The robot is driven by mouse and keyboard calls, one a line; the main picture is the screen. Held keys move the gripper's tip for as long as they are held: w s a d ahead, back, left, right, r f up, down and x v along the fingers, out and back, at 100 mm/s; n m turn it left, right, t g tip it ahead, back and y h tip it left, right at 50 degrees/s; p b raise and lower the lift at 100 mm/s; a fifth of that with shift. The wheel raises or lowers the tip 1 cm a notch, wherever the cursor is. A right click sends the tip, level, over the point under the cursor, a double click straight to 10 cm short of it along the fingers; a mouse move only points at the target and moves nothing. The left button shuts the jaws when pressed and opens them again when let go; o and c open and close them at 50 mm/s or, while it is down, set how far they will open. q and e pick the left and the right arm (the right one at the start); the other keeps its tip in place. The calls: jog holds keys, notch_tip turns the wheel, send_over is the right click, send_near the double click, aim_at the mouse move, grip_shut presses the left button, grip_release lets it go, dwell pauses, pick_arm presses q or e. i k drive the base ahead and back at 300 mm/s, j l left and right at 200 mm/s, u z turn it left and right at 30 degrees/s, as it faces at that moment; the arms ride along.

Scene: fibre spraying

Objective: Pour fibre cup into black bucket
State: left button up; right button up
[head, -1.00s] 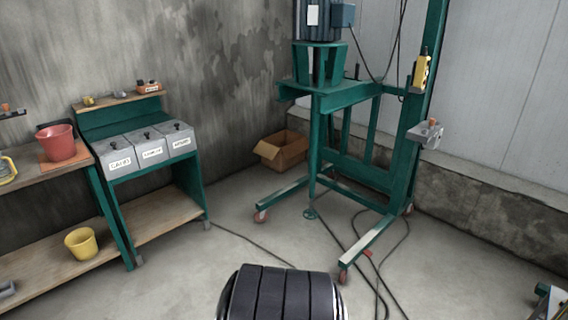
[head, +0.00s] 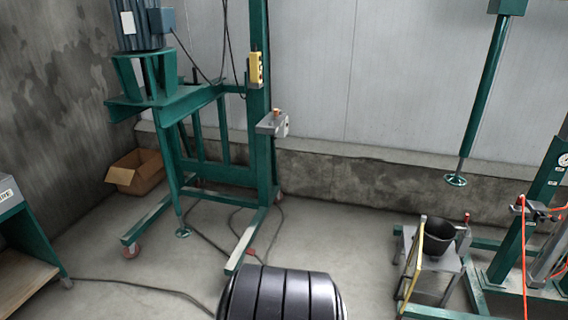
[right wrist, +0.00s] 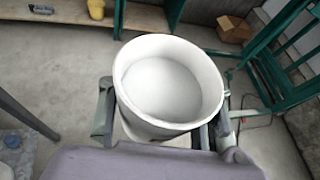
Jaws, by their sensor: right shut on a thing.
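The fibre cup (right wrist: 133,75) is a white round cup filled with white material, seen from above in the right wrist view. My right gripper (right wrist: 163,125) is shut around it, with a finger on each side, and the cup looks upright. The black bucket (head: 438,240) stands on a small grey stand at the right of the head view, its dark inside facing up. The cup and my right gripper do not show in the head view. My left gripper is in neither view.
A green wheeled frame (head: 263,150) stands left of centre. A cardboard box (head: 136,172) lies by the wall. A green post with a disc foot (head: 456,180) hangs above the stand. Green base beams surround the stand; grey floor (head: 350,255) lies open before it.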

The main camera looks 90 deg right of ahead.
aim_at(438, 233)
jog(key=z, duration=0.5)
jog(key=j+z, duration=0.1)
jog(key=z, duration=1.4)
jog(key=j+z, duration=0.1)
jog(key=z, duration=0.9)
jog(key=k+z, duration=0.1)
jog(key=z, duration=0.9)
